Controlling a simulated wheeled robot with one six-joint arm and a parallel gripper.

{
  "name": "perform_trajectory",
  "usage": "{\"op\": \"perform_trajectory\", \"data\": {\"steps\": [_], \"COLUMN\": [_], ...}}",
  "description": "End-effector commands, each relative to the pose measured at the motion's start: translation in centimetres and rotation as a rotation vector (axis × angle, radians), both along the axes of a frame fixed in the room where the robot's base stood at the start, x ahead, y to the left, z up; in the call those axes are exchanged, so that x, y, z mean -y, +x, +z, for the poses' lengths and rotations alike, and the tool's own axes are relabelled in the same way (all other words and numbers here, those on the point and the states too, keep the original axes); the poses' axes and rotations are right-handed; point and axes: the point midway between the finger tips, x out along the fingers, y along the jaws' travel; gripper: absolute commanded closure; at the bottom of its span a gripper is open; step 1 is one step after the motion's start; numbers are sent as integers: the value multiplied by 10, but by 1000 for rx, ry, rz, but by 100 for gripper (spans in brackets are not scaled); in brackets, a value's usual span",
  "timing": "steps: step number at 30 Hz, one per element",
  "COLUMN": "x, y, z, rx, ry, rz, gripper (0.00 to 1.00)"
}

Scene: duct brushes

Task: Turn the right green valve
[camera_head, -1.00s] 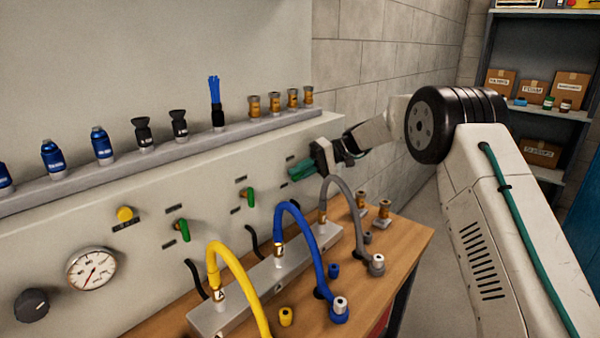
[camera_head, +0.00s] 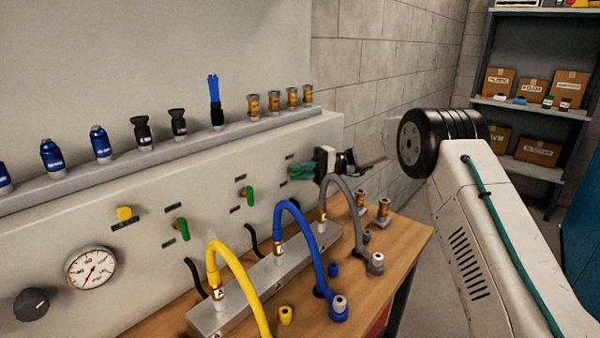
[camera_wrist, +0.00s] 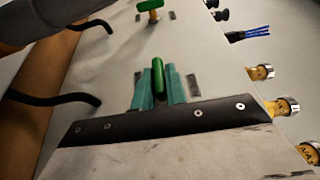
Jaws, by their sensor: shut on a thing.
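Three green valves are in a row on the sloped grey panel. The right green valve (camera_wrist: 158,76) shows in the wrist view between the teal fingers of my gripper (camera_wrist: 157,88), which is shut on its handle. In the head view my gripper (camera_head: 302,171) is at the right end of the panel and mostly hides that valve. The middle green valve (camera_head: 248,195) stands free to its left and also shows at the top of the wrist view (camera_wrist: 149,5). The left green valve (camera_head: 181,229) is farther left, untouched.
Yellow (camera_head: 236,272), blue (camera_head: 302,235) and grey (camera_head: 345,197) hoses arch from a metal manifold (camera_head: 262,284) on the wooden bench below. A ledge (camera_head: 190,145) above holds brushes and fittings. A pressure gauge (camera_head: 91,269) is at left. A block wall (camera_head: 375,75) stands behind my arm.

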Motion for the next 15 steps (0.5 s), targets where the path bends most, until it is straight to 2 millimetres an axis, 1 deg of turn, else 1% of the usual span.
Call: {"op": "perform_trajectory", "data": {"steps": [5, 6, 8, 15], "x": [1, 1, 1, -1], "y": [0, 0, 0, 0], "z": [-1, -1, -1, 0], "rx": [-1, -1, -1, -1], "ry": [-1, -1, -1, -1], "rz": [-1, -1, 0, 1], "gripper": [100, 84, 67, 66]}}
